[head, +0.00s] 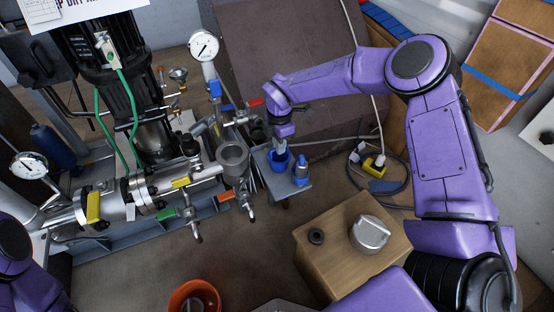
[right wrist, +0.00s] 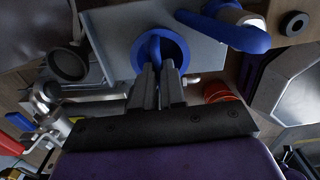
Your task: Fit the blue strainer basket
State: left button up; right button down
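The blue strainer basket (head: 280,161) is a round cup with a looped handle, at a small grey shelf (head: 265,181). It also shows in the right wrist view (right wrist: 137,52), dark inside. My right gripper (head: 282,136) is above it, fingers pointing down. In the right wrist view its fingertips (right wrist: 157,66) are close together on either side of the handle and appear shut on it. I cannot tell whether the basket touches the shelf. A grey open-topped housing (head: 233,154) stands left of it on the pipework. My left gripper is out of view.
A second blue item (head: 300,170) stands on the shelf just right of the basket. A wooden box (head: 335,262) bears a round metal cap (head: 369,234) and a black ring (head: 316,236). An orange bucket (head: 194,298) is at the bottom. Valve levers and a gauge (head: 204,46) surround the housing.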

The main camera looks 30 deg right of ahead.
jog(key=shift+r, duration=0.1)
notch_tip(320, 180, up, 6)
jog(key=p, duration=0.4)
dwell(0.4)
dwell(0.4)
